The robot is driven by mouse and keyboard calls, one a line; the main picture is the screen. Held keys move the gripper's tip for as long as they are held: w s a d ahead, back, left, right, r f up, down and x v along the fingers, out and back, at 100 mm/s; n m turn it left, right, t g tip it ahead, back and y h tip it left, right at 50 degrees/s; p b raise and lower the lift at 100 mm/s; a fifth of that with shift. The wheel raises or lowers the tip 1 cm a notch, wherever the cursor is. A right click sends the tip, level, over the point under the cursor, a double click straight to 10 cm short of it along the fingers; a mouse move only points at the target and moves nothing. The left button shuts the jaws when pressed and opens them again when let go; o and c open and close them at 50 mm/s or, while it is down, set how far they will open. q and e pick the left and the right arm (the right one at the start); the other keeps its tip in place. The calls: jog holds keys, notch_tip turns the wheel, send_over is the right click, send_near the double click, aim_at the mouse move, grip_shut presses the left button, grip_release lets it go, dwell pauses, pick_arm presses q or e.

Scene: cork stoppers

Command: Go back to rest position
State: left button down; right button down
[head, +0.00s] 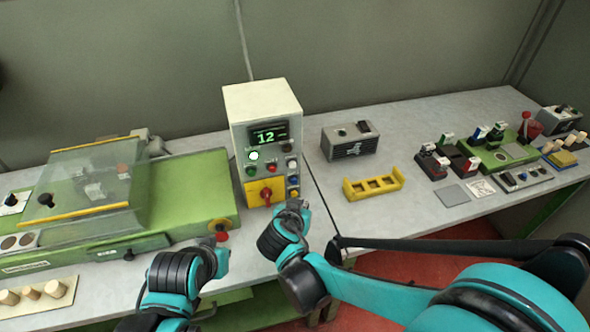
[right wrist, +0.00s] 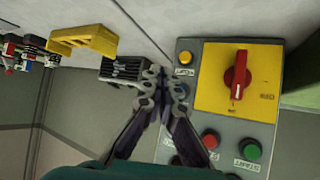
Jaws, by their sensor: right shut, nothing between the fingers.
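A cream control box (head: 262,130) stands behind my grippers, with a lit "12" display (head: 268,134) and a red rotary knob (head: 266,193) on a yellow plate. My right gripper (head: 292,208) is in front of the box's lower right; its fingers are together and empty. In the right wrist view the shut fingertips (right wrist: 163,78) show beside the panel's blue button (right wrist: 184,89), with the red knob (right wrist: 237,80) to the right; I cannot tell whether they touch the panel. My left gripper (head: 213,250) is low near the green machine's front edge; its fingers are too unclear to judge.
A green machine (head: 190,190) with a clear cover stands at left, with cork stoppers (head: 55,288) in front. A yellow holder (head: 373,184) and a grey device (head: 349,140) are right of the box. Several small devices crowd the right bench. Bench between them is partly clear.

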jog(key=s+d+r+n+g+y, duration=0.2)
jog(key=s+d+r+g, duration=0.1)
jog(key=s+d, duration=1.4)
jog(key=shift+d+r, duration=0.15)
jog(key=shift+d, duration=0.15)
